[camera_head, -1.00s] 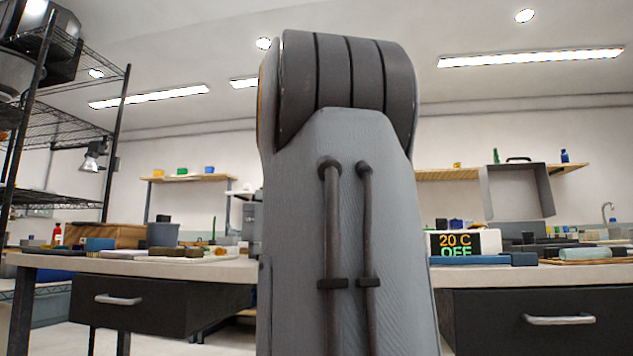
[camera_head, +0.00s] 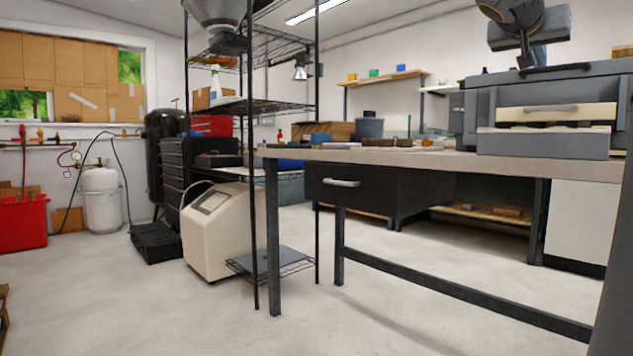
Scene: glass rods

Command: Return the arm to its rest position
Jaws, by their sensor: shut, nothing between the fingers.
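What appears to be my gripper (camera_head: 527,58) shows at the upper right, at the end of a dark grey arm part cut off by the top edge. It points downward, with its lower end close above a grey box-shaped unit (camera_head: 485,113). I cannot tell whether it touches the unit or stands in front of it. The fingers look shut, with nothing visible between them. Most of my arm is out of view. No glass rods can be made out.
The unit, with a cream front panel (camera_head: 556,113), stands on a workbench (camera_head: 400,160) at right. A wire shelf rack (camera_head: 285,108) stands at the bench's left end, beside a cream machine (camera_head: 215,235). A red bin (camera_head: 22,222) is far left.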

